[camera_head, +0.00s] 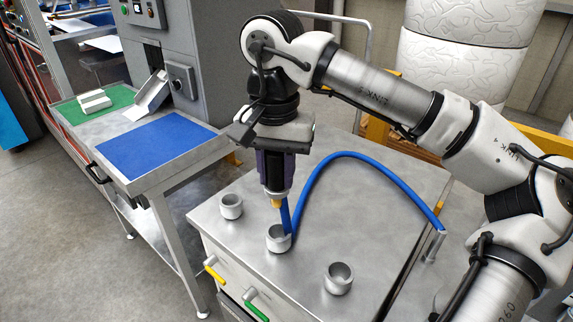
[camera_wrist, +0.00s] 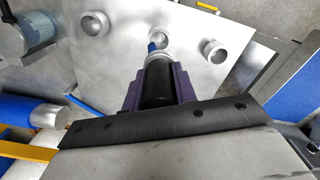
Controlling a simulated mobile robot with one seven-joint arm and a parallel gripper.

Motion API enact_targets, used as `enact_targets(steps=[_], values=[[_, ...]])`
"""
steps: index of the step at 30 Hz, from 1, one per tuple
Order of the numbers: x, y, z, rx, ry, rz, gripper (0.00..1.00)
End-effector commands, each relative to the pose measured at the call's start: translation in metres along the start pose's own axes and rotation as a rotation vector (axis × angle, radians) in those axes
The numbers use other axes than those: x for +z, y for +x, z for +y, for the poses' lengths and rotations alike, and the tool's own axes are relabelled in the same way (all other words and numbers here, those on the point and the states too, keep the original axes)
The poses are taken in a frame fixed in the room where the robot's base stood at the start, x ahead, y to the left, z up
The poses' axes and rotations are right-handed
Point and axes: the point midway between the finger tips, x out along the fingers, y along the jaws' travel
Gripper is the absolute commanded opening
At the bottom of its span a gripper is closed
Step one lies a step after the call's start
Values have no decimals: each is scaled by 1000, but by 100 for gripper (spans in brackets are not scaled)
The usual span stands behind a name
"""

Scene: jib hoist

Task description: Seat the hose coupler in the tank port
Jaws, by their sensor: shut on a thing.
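My gripper (camera_head: 274,180) points down with its purple fingers shut on the hose coupler (camera_head: 277,203), whose brass-coloured tip shows below them. In the wrist view the coupler (camera_wrist: 158,85) is a dark cylinder with a pale rim between the fingers. Three grey cup-shaped ports stand on the metal tank top: a left port (camera_head: 231,206), a middle port (camera_head: 278,239) and a right port (camera_head: 338,278). The coupler tip is above the middle port, apart from it. A blue hose (camera_head: 345,155) arcs from the right and drops behind the coupler towards the middle port; where it ends is hidden.
The hose's other end meets a metal fitting (camera_head: 435,246) at right. A yellow handle (camera_head: 214,274) and a green handle (camera_head: 256,310) stick out of the tank front. A side table with a blue mat (camera_head: 160,145) stands left. The tank top is otherwise clear.

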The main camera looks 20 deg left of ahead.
Motion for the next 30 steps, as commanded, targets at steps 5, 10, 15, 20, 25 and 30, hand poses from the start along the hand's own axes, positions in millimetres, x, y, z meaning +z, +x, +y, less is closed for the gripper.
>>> enact_targets(steps=[5,10,15,20,25,30], values=[[2,3,-2,0,-11,1,1],[2,14,-2,0,-11,1,1],[2,33,-2,1,-11,1,1],[2,53,-2,0,-11,2,1],[2,64,-2,0,-11,2,1],[2,65,-2,0,-11,1,1]])
